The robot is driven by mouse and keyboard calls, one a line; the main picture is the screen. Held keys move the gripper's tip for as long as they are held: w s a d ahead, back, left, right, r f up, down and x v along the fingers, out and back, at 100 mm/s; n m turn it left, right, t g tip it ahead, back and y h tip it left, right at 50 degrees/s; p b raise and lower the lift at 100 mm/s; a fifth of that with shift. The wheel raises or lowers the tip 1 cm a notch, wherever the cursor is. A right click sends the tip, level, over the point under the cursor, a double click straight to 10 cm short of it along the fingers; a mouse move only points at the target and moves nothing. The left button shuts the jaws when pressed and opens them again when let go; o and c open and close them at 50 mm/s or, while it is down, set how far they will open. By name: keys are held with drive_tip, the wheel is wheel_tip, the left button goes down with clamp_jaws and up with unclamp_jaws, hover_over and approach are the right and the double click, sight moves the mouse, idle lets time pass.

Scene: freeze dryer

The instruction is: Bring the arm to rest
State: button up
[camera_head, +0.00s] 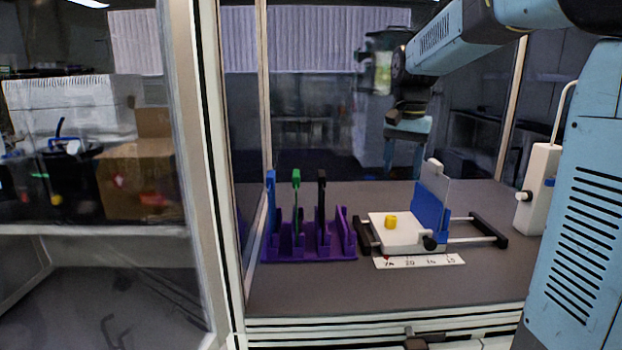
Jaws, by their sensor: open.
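My arm reaches in from the upper right, its pale blue links bent down at a dark wrist. My gripper (403,160) hangs from that wrist, pointing down, with its two fingers apart and nothing seen between them.
A purple rack (310,250) with blue, green and black tools stands left on the grey bench (380,292). A yellow piece (391,221) sits on the platform. A white scale strip (419,261) lies in front. A frame post (226,180) bounds the left.

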drive_tip(key=s+f+n+t, duration=0.2)
drive_tip(key=s+n, duration=0.1)
drive_tip(key=s, duration=0.9)
drive_tip(key=s+f+n+t, duration=0.3)
drive_tip(key=s, duration=1)
drive_tip(key=shift+a, duration=0.25)
drive_tip(key=shift+c, duration=0.4)
